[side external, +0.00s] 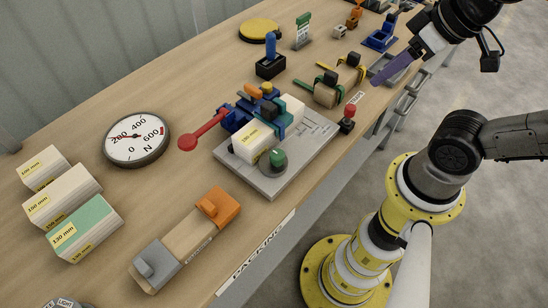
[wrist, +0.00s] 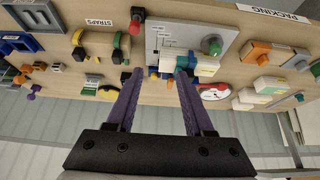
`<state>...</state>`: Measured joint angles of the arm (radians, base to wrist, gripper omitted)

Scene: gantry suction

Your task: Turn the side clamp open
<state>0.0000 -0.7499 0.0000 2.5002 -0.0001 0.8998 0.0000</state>
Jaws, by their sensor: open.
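A blue clamp (side external: 238,113) stands at the back left edge of a grey plate (side external: 270,183). A red lever (side external: 207,130) with a round knob runs from it out over the table toward the gauge. White blocks (side external: 254,142) and a teal part lie across the plate beside the clamp. My gripper (side external: 379,79) is above the far right table edge, well apart from the clamp. In the wrist view its two purple fingers (wrist: 158,76) are spread with nothing held. The grey plate (wrist: 188,38) shows beyond them, and the right finger partly hides the clamp area.
A green knob (side external: 278,157) on the plate and a red-topped post (side external: 347,118) stand up nearby. A round gauge (side external: 136,138), labelled blocks (side external: 62,196) and an orange-and-grey fixture (side external: 185,238) lie leftward. Bare table lies around the red knob.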

